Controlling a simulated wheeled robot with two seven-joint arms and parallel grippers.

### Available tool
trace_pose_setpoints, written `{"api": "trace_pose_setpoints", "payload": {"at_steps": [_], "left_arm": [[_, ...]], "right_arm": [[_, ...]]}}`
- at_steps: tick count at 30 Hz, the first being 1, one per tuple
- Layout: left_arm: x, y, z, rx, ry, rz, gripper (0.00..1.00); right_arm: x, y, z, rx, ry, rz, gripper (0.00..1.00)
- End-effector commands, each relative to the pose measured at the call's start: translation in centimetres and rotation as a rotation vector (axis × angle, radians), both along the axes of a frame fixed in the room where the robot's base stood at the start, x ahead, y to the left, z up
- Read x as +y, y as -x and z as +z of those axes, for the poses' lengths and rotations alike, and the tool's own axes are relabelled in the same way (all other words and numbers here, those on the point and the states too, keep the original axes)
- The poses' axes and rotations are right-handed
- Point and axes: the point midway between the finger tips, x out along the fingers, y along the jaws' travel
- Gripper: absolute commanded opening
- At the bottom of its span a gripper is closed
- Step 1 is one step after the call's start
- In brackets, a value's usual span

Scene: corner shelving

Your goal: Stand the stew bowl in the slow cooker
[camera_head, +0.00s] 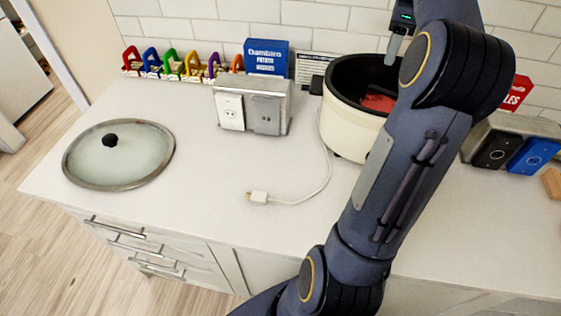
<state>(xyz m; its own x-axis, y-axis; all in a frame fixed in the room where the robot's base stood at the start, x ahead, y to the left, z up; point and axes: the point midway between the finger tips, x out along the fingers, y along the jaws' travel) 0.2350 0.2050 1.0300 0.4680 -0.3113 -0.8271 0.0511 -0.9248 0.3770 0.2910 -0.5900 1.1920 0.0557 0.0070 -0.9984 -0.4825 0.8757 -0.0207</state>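The slow cooker (345,128) is a cream round pot with a dark inside and a black rim, standing on the counter right of centre. My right arm crosses in front of its right side. Something red (378,102) shows low inside the cooker; I cannot tell whether it is the stew bowl or its contents. My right gripper (392,58) is over the back of the cooker's opening, with a grey finger pointing down. The rest of it is hidden by my arm, so its opening cannot be told. My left gripper is out of view.
A glass lid (117,165) with a black knob lies at the left. A loose white plug (257,197) and cord lie in front of the cooker. An outlet box (270,112), blue box (266,57) and coloured racks (172,62) line the back. The centre-left counter is clear.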

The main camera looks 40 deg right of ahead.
Motion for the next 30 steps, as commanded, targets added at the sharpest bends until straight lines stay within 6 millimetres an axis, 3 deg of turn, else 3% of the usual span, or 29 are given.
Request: {"api": "trace_pose_setpoints", "payload": {"at_steps": [4,9,14,18,24,30], "left_arm": [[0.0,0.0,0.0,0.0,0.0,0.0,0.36],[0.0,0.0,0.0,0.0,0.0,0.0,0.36],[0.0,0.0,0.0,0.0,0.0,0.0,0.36],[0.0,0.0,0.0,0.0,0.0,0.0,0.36],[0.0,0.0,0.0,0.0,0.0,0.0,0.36],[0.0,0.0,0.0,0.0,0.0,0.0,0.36]], "right_arm": [[6.5,-1.8,-0.7,-0.117,0.021,0.44,0.38],[15.2,-2.5,-2.9,-0.261,0.091,0.982,0.38],[23.8,-1.2,-6.1,-0.392,0.196,1.473,0.38],[30.6,1.1,-9.8,-0.493,0.321,1.868,0.38],[36.6,4.4,-14.4,-0.581,0.482,2.247,0.38],[38.3,5.6,-16.2,-0.604,0.547,2.372,0.38]]}}
